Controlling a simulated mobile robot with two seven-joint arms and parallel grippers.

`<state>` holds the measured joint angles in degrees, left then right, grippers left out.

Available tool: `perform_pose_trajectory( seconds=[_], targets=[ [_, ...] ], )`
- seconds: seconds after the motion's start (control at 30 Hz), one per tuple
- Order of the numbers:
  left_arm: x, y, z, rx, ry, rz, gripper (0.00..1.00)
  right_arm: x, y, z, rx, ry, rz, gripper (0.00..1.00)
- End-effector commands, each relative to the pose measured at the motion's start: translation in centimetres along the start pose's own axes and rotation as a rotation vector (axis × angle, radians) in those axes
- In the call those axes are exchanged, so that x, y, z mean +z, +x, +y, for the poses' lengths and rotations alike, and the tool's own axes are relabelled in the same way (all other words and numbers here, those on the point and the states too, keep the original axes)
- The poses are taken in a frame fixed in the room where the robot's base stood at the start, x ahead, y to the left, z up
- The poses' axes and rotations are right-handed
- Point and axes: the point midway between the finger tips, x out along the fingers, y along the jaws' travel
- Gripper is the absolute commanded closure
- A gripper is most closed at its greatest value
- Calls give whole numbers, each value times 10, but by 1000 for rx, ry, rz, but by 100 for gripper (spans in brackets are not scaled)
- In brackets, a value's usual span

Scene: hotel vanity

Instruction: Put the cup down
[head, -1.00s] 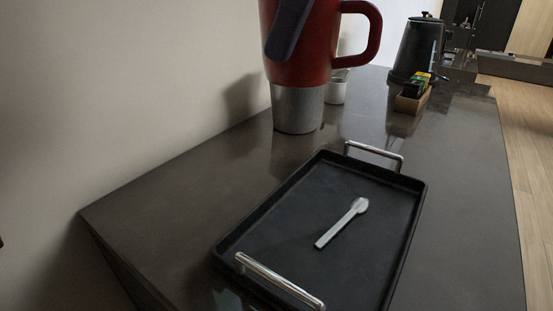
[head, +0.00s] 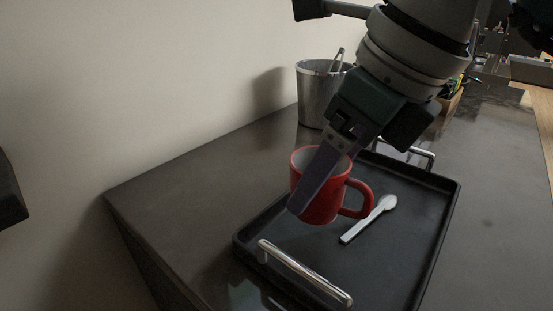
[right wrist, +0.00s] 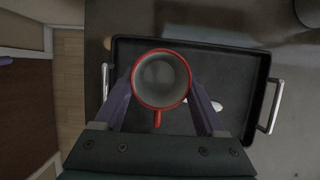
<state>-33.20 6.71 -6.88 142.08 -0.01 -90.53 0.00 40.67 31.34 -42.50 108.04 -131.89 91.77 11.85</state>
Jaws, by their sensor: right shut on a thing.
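A red cup (head: 318,205) with a pale inside is held upright over the black tray (head: 400,255), its handle to the right in the head view. My right gripper (head: 304,192) comes down from the upper right and is shut on the cup. In the right wrist view the cup (right wrist: 160,80) sits between the two purple fingers, over the tray (right wrist: 235,60). I cannot tell whether its base touches the tray. The far finger is hidden in the head view. I cannot make out my left gripper; only an unclear dark shape shows at the left edge.
A white spoon (head: 368,219) lies on the tray, close right of the cup. The tray has metal handles (head: 305,273) at both ends. A metal bucket (head: 316,95) with tongs stands behind it by the wall. The counter left of the tray (head: 190,195) is clear.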

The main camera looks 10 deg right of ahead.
Motion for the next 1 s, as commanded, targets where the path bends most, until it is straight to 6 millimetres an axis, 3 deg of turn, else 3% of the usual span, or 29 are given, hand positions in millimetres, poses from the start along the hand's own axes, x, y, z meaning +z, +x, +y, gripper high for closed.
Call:
perform_pose_trajectory(
  seconds=[0.2,0.6,0.63,0.83,1.0],
  targets=[
    [1,3,-1,-4,5,0,50,-14,31,1,2,1,3,89],
    [2,7,-2,-5,6,-1,50,-16,38,0,1,0,0,89],
    [2,5,-2,-5,6,-1,50,-15,36,0,1,0,1,24],
    [2,5,-2,-5,6,-1,50,-15,36,0,1,0,1,1],
    [2,5,0,-2,2,0,50,-15,36,0,1,0,1,0]
  ],
)
